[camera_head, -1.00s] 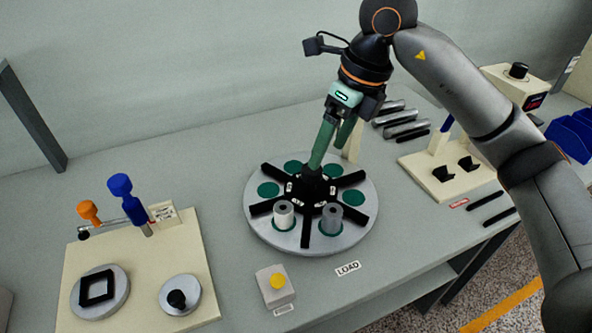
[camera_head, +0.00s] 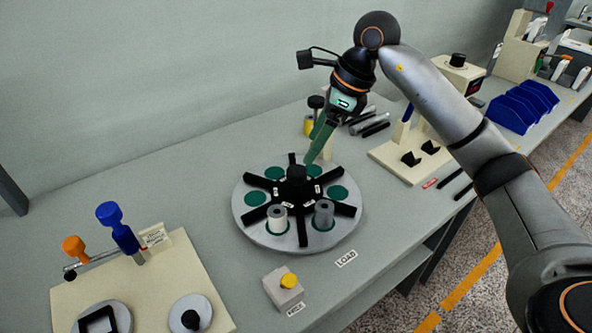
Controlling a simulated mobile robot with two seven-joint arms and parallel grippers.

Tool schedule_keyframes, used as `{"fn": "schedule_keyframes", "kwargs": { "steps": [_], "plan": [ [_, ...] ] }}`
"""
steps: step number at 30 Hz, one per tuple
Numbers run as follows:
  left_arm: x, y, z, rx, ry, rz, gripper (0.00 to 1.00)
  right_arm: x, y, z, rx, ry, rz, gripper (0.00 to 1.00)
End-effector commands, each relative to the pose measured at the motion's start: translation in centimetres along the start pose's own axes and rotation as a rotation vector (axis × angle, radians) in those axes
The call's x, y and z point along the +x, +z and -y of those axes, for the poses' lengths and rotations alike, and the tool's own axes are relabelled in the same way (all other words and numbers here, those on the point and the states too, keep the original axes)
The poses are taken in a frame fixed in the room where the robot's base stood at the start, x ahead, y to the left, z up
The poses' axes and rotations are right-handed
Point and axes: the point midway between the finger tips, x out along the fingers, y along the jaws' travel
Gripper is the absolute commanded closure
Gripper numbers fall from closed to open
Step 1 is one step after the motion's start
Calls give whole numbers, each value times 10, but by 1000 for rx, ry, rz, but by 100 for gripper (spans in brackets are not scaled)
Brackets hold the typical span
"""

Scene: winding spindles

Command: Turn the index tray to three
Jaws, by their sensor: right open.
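The index tray (camera_head: 256,229) is a round grey disc on the bench, split by black radial arms around a central black hub (camera_head: 296,184). Green round pads lie between the arms, with small white number tags near the hub, too small to read. A white spool (camera_head: 278,218) and a dark grey spool (camera_head: 323,213) stand upright on the two front pads, on the side of the LOAD label (camera_head: 346,259). My right gripper (camera_head: 312,155), with green fingers, is above and behind the hub, apart from it and empty. My left gripper is out of view.
A grey box with a yellow button (camera_head: 289,281) stands in front of the tray. A cream board with blue and orange-handled tools (camera_head: 122,238) is at left. A cream fixture with black cradles (camera_head: 411,158), dark rods and blue bins (camera_head: 522,106) are at right.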

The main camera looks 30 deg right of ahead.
Motion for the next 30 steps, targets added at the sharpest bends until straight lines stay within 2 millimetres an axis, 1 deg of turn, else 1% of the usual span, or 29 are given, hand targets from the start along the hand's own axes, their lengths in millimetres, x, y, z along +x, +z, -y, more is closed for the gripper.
{"fn": "schedule_keyframes", "kwargs": {
  "steps": [1, 6, 9, 12, 18, 26, 30],
  "plan": [
    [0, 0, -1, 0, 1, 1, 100, 13, 0, -2, -1, 7, -3, 17],
    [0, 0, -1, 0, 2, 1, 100, 48, 0, -2, -1, 7, -3, 17],
    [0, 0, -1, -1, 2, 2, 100, 65, 0, -2, 0, 5, -2, 17],
    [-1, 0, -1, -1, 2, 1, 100, 77, 0, -1, 1, 4, -1, 17],
    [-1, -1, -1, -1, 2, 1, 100, 89, 0, -1, -1, 1, 0, 17],
    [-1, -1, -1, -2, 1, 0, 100, 90, 0, -1, 0, 1, 0, 17],
    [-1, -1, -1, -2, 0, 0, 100, 90, 0, -1, 0, 1, 0, 33]
  ]
}}
